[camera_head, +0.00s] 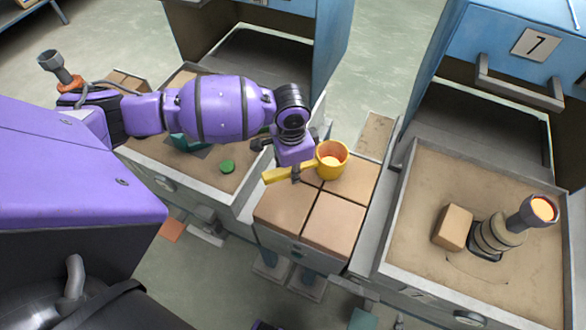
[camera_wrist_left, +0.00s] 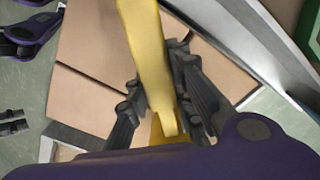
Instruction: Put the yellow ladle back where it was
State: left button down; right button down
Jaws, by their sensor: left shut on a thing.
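The yellow ladle (camera_head: 333,160) has a round cup with a pale orange inside and a flat handle. My left gripper (camera_head: 294,172) is shut on the handle, over the tan tiled block top (camera_head: 335,222) between the two sand trays. In the left wrist view the ladle's handle (camera_wrist_left: 150,60) runs between the dark fingers (camera_wrist_left: 160,100). I cannot tell whether the ladle touches the tiles. My right gripper is not clearly in view.
The right sand tray (camera_head: 392,215) holds a tan block (camera_head: 453,227) and a grey stepped piece with a glowing orange top (camera_head: 540,209). The left sand tray (camera_head: 232,205) holds a green disc (camera_head: 227,167). A blue cabinet marked 7 (camera_head: 480,30) stands behind.

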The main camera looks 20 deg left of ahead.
pick_arm(q)
jog(key=c, duration=2)
grip_release()
jog(key=shift+f, duration=0.1)
jog(key=o, duration=0.5)
jog(key=shift+c, duration=0.2)
notch_tip(320, 180, up, 12)
jog(key=p, duration=0.1)
